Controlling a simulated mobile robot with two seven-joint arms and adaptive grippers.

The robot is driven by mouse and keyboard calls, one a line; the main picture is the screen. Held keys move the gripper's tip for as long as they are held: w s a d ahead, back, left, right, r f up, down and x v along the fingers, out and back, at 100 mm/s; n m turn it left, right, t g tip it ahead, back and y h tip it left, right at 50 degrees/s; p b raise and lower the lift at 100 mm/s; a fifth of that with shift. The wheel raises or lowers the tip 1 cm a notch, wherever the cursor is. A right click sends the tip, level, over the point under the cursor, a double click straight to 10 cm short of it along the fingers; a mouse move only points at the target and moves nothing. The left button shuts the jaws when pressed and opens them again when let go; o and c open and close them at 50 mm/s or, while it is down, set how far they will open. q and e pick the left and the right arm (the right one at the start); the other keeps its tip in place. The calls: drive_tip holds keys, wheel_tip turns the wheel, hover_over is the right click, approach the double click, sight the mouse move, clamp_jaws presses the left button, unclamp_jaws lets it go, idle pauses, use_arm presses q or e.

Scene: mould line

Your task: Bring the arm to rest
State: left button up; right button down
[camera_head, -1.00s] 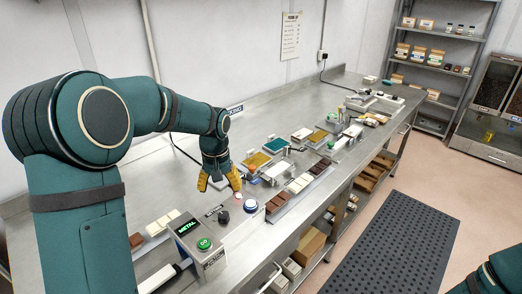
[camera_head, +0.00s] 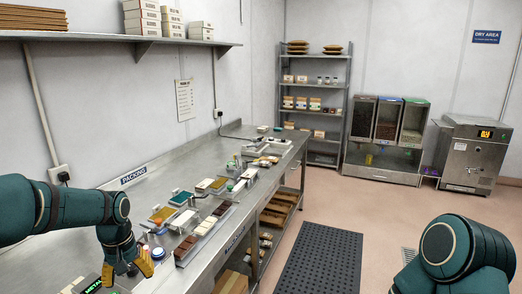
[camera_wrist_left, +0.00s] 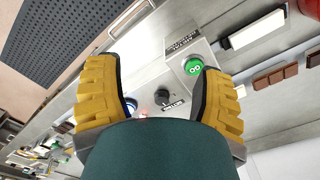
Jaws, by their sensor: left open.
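My left gripper (camera_head: 127,275) hangs from the left arm at the lower left of the head view, over the near end of the steel bench (camera_head: 163,165). In the left wrist view its two yellow padded fingers (camera_wrist_left: 155,105) stand wide apart with nothing between them. Beyond the fingers is a grey control box with a green GO button (camera_wrist_left: 194,67) and a black knob (camera_wrist_left: 162,96). The fingers look apart from the box. My right arm shows at the lower right of the head view; its gripper is out of view.
Trays of coloured bars (camera_head: 205,222) line the bench. A shelf with cartons (camera_head: 120,37) hangs above the left side. A shelf rack (camera_head: 317,105), dispensers (camera_head: 388,130) and a steel oven-like machine (camera_head: 470,155) stand at the back. A dark mat (camera_head: 320,262) lies on the open floor.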

use_arm(q)
drive_tip(key=s+d+f+m+h+b, duration=0.1)
drive_tip(key=d+f, duration=0.4)
drive_tip(key=f, duration=0.4)
drive_tip(key=s+d+f+m+h+b, duration=0.1)
drive_tip(key=d+f, duration=0.4)
drive_tip(key=f, duration=0.4)
drive_tip(key=s+d+f+t+h+b, duration=0.1)
drive_tip(key=s+d+f+b, duration=0.1)
drive_tip(key=s+d+f, duration=0.9)
drive_tip(key=s+f, duration=0.2)
drive_tip(key=s, duration=0.1)
drive_tip(key=shift+d+m+t+h, duration=0.15)
drive_tip(key=shift+m+t+h, duration=0.15)
drive_tip(key=shift+t+h, duration=0.1)
drive_tip(key=shift+f, duration=0.1)
